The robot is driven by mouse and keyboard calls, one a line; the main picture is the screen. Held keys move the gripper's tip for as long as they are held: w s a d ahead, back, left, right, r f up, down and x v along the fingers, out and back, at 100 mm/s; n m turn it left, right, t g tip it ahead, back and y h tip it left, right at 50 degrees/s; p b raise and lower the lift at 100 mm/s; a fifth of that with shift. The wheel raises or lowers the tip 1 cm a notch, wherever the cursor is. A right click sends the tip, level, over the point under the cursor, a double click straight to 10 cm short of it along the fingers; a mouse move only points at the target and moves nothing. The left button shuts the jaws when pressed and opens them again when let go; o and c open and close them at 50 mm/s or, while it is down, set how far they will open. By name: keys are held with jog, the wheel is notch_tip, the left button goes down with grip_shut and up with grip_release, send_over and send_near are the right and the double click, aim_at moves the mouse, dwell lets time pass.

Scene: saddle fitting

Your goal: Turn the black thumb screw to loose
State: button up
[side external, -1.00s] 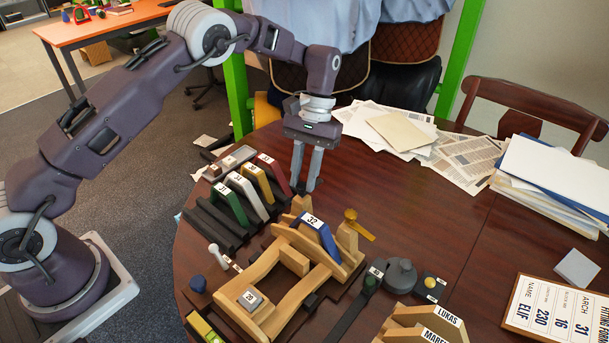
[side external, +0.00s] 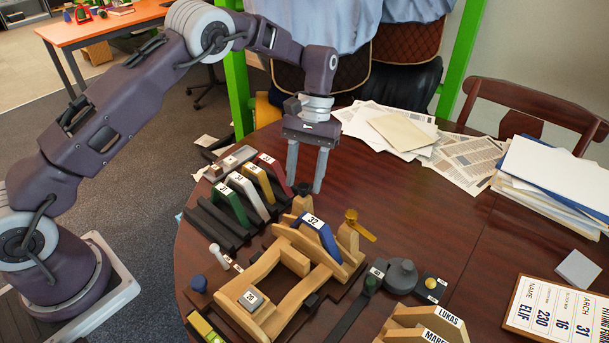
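A wooden saddle frame (side external: 262,268) lies on the table, with a blue plate marked 32 (side external: 322,236) across its far end. A small dark knob (side external: 303,188) stands above a wooden post (side external: 301,205) at the frame's far end; it looks like the black thumb screw, but its details are too small to read. My gripper (side external: 305,186) points down over it, fingers apart and empty, one fingertip on each side of the knob in this view. I cannot tell whether they touch it.
A black rack (side external: 212,222) with green, white, yellow and red plates stands just left of my gripper. A brass screw (side external: 351,217) stands to the right of the blue plate. Papers (side external: 400,130) lie behind. The table's middle right is clear.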

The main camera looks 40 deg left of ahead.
notch_tip(320, 180, up, 18)
jog(key=s+a+t, duration=0.2)
jog(key=t, duration=0.1)
jog(key=s+a+r+m+t, duration=0.1)
jog(key=s+a+r+t, duration=0.1)
jog(key=s+r, duration=0.6)
jog(key=s+f+m+t, duration=0.1)
jog(key=s+f+t, duration=0.1)
jog(key=s, duration=0.7)
jog(key=s+f+m+t+y, duration=0.1)
jog(key=s+f+t, duration=0.1)
jog(key=s, duration=0.8)
jog(key=shift+s+a+f+m+t, duration=0.15)
jog(key=shift+a+f+m+t, duration=0.2)
jog(key=shift+a+t, duration=0.15)
